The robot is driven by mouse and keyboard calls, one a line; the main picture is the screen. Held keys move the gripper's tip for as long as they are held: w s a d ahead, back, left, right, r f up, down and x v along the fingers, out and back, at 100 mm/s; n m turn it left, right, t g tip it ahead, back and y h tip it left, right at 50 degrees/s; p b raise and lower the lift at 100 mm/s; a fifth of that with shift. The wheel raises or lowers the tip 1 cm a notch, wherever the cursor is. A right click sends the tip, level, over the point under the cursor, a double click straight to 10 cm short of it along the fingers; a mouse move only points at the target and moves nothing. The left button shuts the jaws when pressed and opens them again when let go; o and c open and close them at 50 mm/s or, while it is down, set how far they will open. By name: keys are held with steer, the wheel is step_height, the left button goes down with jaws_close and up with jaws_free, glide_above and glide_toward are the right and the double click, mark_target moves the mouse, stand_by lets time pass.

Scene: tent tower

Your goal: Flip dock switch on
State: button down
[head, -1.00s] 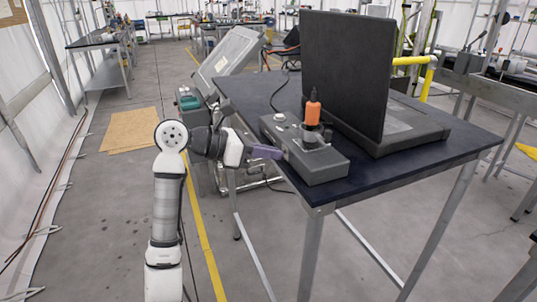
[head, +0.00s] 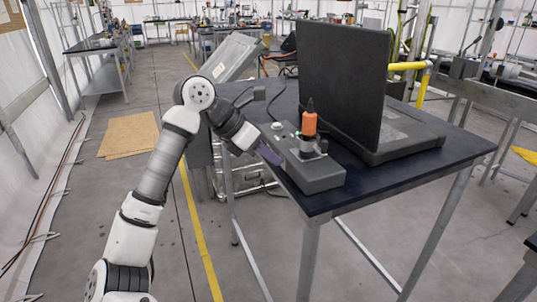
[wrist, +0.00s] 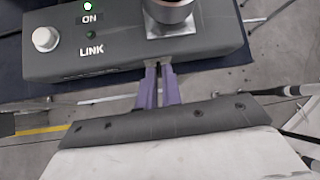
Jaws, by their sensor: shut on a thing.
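The grey dock (head: 322,178) sits on the dark table near its left edge. In the wrist view the dock (wrist: 120,68) shows printed ON and LINK labels. The small lamp (wrist: 87,6) by ON is bright, and the lamp (wrist: 91,35) by LINK is dim green. My gripper (head: 272,157) is at the dock's left side in the head view. In the wrist view its purple fingers (wrist: 158,72) are close together at the dock's near side face, shut on a small part there, likely the dock switch (wrist: 157,65). The fingers hide most of it.
An orange-handled tool (head: 309,124) stands upright in a metal holder on the dock. A pale round knob (wrist: 45,39) is on the dock's top. A large black laptop-like case (head: 345,90) stands open behind it. The table (head: 440,160) has bare room at right.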

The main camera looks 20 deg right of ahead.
steer(key=c, duration=1.6)
jaws_free()
steer(key=shift+o, duration=0.2)
steer(key=b+v, duration=0.2)
steer(key=v, duration=1.2)
